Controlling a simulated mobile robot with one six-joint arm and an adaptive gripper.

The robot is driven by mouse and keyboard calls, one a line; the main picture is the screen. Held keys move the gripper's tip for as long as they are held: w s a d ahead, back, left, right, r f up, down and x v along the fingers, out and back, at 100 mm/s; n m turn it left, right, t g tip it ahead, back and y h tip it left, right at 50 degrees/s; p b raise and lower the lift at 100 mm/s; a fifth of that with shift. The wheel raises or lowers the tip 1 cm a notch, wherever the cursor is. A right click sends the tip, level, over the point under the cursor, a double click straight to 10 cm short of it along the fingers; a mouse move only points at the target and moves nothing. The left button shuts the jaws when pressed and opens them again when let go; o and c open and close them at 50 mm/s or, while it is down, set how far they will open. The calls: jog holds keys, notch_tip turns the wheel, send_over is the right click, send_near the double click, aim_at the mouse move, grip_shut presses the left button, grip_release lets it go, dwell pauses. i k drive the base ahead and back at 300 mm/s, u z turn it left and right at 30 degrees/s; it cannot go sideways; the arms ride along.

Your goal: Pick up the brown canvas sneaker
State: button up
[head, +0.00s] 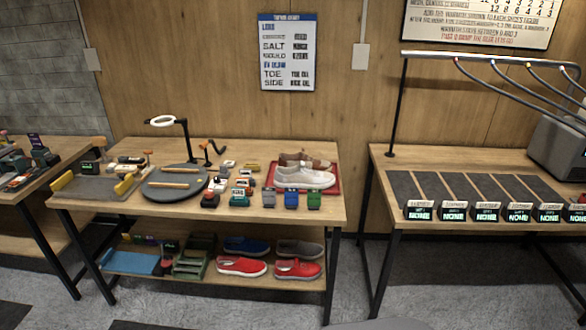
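A brown shoe (318,163), apparently the brown canvas sneaker, lies in a red tray (335,186) at the back right of the middle table. A pale white-grey sneaker (303,177) lies in front of it and hides its lower part. The brown shoe shows mainly as a brown and light upper; its material is too small to tell. My gripper is not in view.
A right table (400,160) carries labelled dark panels. Grey floor lies in front.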

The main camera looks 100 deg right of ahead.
aim_at(287, 160)
jog(key=z, duration=0.1)
jog(key=i, duration=1)
jog(key=z, duration=3.35)
